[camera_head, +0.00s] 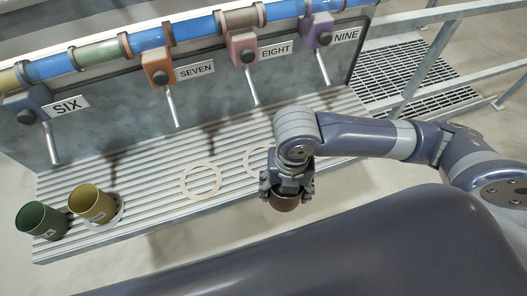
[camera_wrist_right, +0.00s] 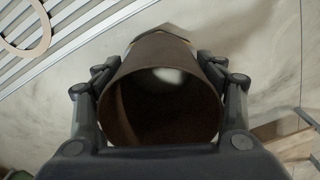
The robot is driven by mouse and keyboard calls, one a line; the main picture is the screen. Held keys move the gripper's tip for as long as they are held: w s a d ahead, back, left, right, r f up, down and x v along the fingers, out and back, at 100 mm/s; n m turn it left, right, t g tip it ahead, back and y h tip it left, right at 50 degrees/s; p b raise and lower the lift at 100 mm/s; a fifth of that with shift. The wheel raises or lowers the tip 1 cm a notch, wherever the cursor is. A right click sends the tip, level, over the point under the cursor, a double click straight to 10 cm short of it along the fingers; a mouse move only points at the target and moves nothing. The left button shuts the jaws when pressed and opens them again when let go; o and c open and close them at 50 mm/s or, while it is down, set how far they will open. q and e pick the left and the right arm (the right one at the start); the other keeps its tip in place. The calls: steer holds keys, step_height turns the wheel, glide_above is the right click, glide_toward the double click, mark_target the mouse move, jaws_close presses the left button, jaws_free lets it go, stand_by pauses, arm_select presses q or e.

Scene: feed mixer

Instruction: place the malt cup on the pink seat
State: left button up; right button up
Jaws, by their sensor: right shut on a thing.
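My right gripper (camera_head: 287,187) is shut on a dark brown cup (camera_head: 285,202), likely the malt cup, and holds it in front of the ribbed bench's front edge. In the right wrist view the cup (camera_wrist_right: 160,100) sits between both fingers, its open mouth facing the camera and its inside dark. A pale pink ring seat (camera_head: 251,160) lies on the bench below the EIGHT tap, partly hidden by my right arm; nothing shows on it. A pale peach ring seat (camera_head: 201,180) to its left is empty. My left gripper is out of view.
A green cup (camera_head: 42,220) and a yellow cup (camera_head: 92,203) stand at the bench's left end, the yellow one on a pale seat. Taps labelled SIX, SEVEN (camera_head: 158,67), EIGHT (camera_head: 243,47) and NINE hang spouts above the ribbed bench (camera_head: 150,175). A railing (camera_head: 440,70) stands at the right.

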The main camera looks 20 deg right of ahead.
steer(key=w+p, duration=0.1)
steer(key=w, duration=0.4)
steer(key=w+f+p, duration=0.1)
steer(key=w, duration=0.3)
steer(key=w+f+p, duration=0.1)
steer(key=w, duration=0.4)
steer(key=shift+w+a+f, duration=0.15)
steer(key=shift+w+a, duration=0.15)
step_height(320, 180, down, 4)
steer(key=shift+s+r+p, duration=0.1)
steer(key=shift+r+p, duration=0.05)
steer(key=shift+p, duration=0.35)
steer(key=shift+w+f+p, duration=0.2)
steer(key=shift+p, duration=0.1)
steer(key=shift+w+f, duration=0.1)
steer(key=shift+f, duration=0.15)
steer(key=shift+f, duration=0.2)
steer(key=o, duration=1.1)
steer(key=shift+c, duration=0.2)
